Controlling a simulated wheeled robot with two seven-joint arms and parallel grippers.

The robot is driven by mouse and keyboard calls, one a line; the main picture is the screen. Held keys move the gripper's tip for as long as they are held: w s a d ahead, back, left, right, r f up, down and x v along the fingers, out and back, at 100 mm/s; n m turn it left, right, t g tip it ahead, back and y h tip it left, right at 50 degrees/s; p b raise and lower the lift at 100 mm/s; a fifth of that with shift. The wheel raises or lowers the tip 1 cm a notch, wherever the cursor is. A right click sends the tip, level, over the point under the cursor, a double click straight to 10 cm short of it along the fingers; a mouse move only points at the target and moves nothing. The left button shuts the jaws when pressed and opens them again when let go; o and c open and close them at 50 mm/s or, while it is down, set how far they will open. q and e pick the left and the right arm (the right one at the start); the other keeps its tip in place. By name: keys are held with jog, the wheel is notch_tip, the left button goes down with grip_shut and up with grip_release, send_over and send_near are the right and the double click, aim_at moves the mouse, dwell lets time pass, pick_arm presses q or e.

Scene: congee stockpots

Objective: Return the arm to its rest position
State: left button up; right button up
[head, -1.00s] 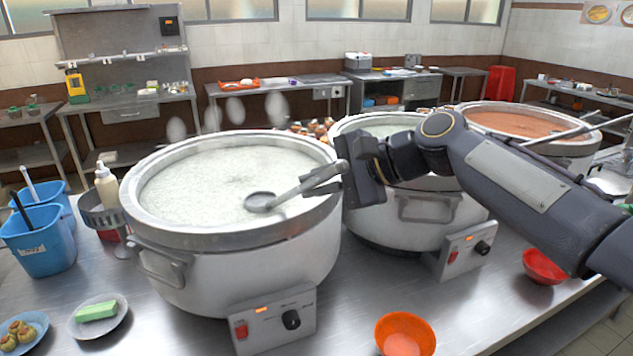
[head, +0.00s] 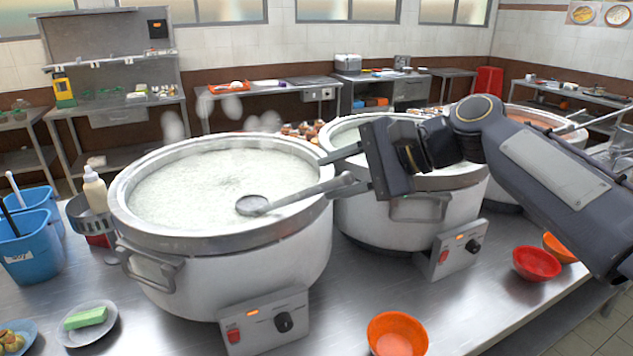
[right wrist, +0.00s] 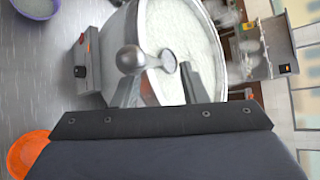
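My right gripper (head: 337,175) is at the right rim of the near congee pot (head: 225,245), with its fingers pointing left. Its two fingers stand apart, and they also show apart in the right wrist view (right wrist: 160,88). A grey ladle (head: 300,193) lies slanted across the pot's rim, its bowl over the white congee and its handle end by my fingers. In the right wrist view the ladle's rounded handle end (right wrist: 130,60) shows just beyond one fingertip; I cannot tell whether they touch. My left gripper is not in view.
A second pot (head: 375,215) and a third pot with reddish congee (head: 535,118) stand to the right, under my right arm. An orange bowl (head: 397,335) and a red bowl (head: 536,263) are near the counter's front. Blue buckets (head: 30,245) and a bottle (head: 95,188) stand left.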

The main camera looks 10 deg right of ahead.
jog(key=shift+v, duration=0.9)
jog(key=s+d+f+n+h, duration=0.1)
jog(key=s+f+n+h, duration=0.2)
jog(key=s+f, duration=0.8)
jog(key=s+d+f+n+g+h+p, duration=0.1)
jog(key=s+d+f+n+h, duration=0.1)
jog(key=s+f+n, duration=0.5)
jog(key=s+f+h, duration=0.1)
jog(key=s+f, duration=0.3)
jog(key=f, duration=0.4)
jog(key=shift+d+f+n+h, duration=0.15)
jog(key=shift+d+n+h, duration=0.15)
jog(key=shift+n+h, duration=0.1)
